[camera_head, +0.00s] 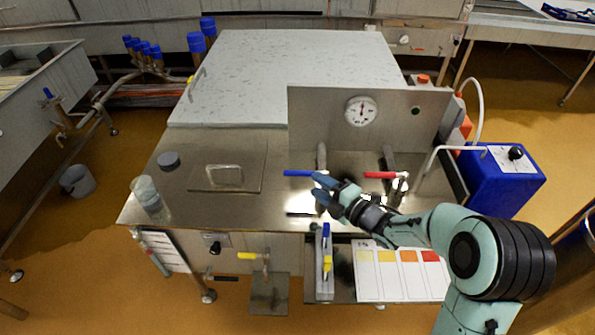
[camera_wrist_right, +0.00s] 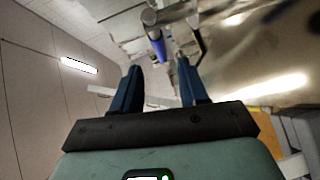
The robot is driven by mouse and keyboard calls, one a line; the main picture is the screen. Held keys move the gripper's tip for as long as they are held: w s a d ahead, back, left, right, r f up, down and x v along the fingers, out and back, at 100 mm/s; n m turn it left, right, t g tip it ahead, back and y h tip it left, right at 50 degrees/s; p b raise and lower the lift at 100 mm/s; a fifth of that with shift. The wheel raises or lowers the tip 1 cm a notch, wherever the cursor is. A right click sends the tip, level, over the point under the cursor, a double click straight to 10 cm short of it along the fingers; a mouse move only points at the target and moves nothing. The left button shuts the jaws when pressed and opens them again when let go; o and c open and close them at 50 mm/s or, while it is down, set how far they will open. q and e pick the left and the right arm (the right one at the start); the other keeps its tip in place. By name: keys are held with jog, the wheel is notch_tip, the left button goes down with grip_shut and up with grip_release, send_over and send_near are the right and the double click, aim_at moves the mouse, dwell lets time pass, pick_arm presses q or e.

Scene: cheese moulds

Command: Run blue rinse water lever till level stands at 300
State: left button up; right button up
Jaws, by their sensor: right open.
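The blue lever (camera_head: 298,173) sits on a steel tap at the front of the upright panel and points left. In the right wrist view the blue lever (camera_wrist_right: 157,45) lies ahead of and between the two fingertips. My right gripper (camera_head: 321,189) is open and empty, with its dark blue fingers close to the blue lever in the head view. It also shows in the right wrist view (camera_wrist_right: 159,70); I cannot tell whether it touches the lever. A clear cylinder (camera_head: 151,200) stands at the left of the steel table; no level can be read. My left gripper is out of view.
A red lever (camera_head: 381,175) sits right of the blue one. A round dial (camera_head: 361,111) is on the panel behind. A blue box (camera_head: 500,185) stands at the right.

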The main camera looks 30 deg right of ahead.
aim_at(302, 175)
jog(key=x, duration=0.8)
jog(key=shift+w+f, duration=0.1)
jog(key=shift+w, duration=0.2)
grip_shut()
